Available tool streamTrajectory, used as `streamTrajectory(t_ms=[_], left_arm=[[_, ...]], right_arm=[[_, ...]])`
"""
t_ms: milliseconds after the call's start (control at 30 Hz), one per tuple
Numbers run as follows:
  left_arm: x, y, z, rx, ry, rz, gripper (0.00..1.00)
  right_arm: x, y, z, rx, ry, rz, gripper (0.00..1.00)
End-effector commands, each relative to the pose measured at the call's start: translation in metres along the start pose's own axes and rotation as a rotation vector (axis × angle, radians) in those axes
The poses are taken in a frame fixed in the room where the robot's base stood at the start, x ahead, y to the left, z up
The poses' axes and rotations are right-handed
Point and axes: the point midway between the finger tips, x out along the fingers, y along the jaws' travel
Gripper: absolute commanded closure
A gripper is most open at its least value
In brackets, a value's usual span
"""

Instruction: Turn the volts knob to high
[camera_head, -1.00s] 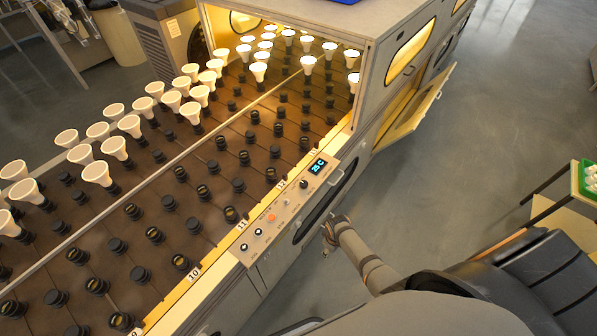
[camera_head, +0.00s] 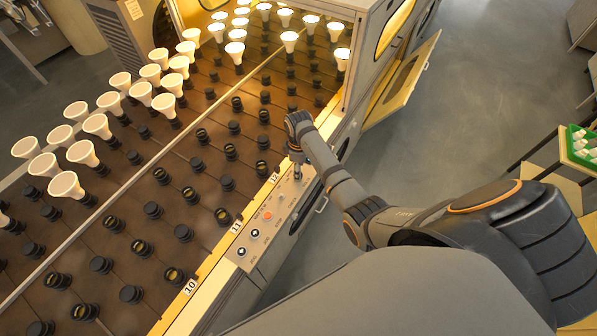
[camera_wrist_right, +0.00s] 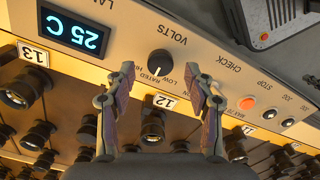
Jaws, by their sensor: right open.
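The volts knob (camera_wrist_right: 160,63) is a round black dial on the control panel, under the VOLTS lettering, which appears upside down in the right wrist view. A white mark shows on its lower part; the small scale lettering beside it is hard to read. My right gripper (camera_wrist_right: 165,77) is open, its two fingers on either side of the knob in the picture; whether they touch it I cannot tell. In the head view my right gripper (camera_head: 297,170) is over the panel (camera_head: 246,250) and hides the knob. My left gripper is not in view.
A lit display (camera_wrist_right: 73,32) reads 25 C beside the knob. An orange button (camera_wrist_right: 247,103) and small black knobs (camera_head: 241,252) are on the same panel. Rows of sockets and white bulbs (camera_head: 66,186) fill the rack. An open door (camera_head: 403,85) juts out at the back.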

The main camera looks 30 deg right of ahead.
Motion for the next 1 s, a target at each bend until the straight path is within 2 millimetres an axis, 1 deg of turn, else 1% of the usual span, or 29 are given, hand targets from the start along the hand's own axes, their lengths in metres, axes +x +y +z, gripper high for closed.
streamTrajectory(t_ms=[33,100,200,500,900,1000], left_arm=[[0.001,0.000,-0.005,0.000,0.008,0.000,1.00],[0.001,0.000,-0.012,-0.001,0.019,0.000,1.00],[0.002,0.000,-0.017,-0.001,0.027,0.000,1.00],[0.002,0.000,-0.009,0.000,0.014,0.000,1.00],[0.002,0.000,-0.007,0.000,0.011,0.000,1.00],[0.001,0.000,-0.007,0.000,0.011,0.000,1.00]], right_arm=[[0.009,-0.001,0.000,0.000,-0.001,-0.002,0.46],[0.018,0.000,0.000,0.000,-0.001,-0.002,0.46],[0.026,0.000,0.000,0.001,0.000,0.000,0.46],[0.029,0.000,0.000,0.001,0.000,0.000,0.46],[0.029,0.000,0.000,0.001,0.000,0.000,1.00],[0.028,0.000,0.000,0.003,0.000,0.000,1.00]])
